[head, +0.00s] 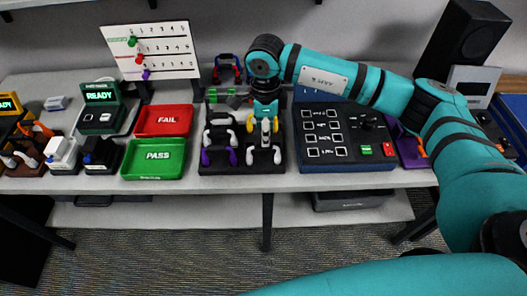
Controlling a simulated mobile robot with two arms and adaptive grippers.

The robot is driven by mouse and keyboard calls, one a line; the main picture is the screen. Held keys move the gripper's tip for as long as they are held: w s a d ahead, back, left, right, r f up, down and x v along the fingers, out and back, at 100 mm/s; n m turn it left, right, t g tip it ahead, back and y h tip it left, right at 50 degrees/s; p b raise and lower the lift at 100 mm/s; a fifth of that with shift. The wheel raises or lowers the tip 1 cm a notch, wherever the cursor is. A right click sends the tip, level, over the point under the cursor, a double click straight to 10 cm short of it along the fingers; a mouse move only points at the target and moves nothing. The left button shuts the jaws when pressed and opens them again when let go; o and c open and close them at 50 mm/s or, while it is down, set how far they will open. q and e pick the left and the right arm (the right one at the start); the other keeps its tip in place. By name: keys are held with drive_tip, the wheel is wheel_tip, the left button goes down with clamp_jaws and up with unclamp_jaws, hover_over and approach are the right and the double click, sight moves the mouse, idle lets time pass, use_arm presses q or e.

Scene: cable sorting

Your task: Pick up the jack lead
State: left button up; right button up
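A black rack (242,186) stands at the middle of the bench with several short cable leads in two columns. The left column has green, white and purple leads, including a purple-ended lead (219,155). The right column has white and yellow leads, including a lower one (264,155). I cannot tell by sight which is the jack lead. My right gripper (265,116) points down over the upper part of the right column, close to a white and yellow lead (252,125). Its fingers are small and dark, so its opening and any contact are unclear. My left gripper is out of view.
A red FAIL tray (164,121) and a green PASS tray (154,159) lie left of the rack. A dark control panel (344,138) stands right of it. A white board (151,50) with coloured pegs stands behind. A black speaker (462,42) is at the back right.

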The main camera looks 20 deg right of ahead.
drive_tip(key=shift+s+a+f+p, duration=0.1)
drive_tip(key=shift+f+p, duration=0.35)
drive_tip(key=shift+f, duration=0.05)
drive_tip(key=f+p, duration=0.2)
drive_tip(key=f, duration=0.1)
drive_tip(key=shift+s+a+f, duration=0.2)
drive_tip(key=shift+f, duration=0.55)
drive_tip(key=shift+c, duration=0.2)
clamp_jaws()
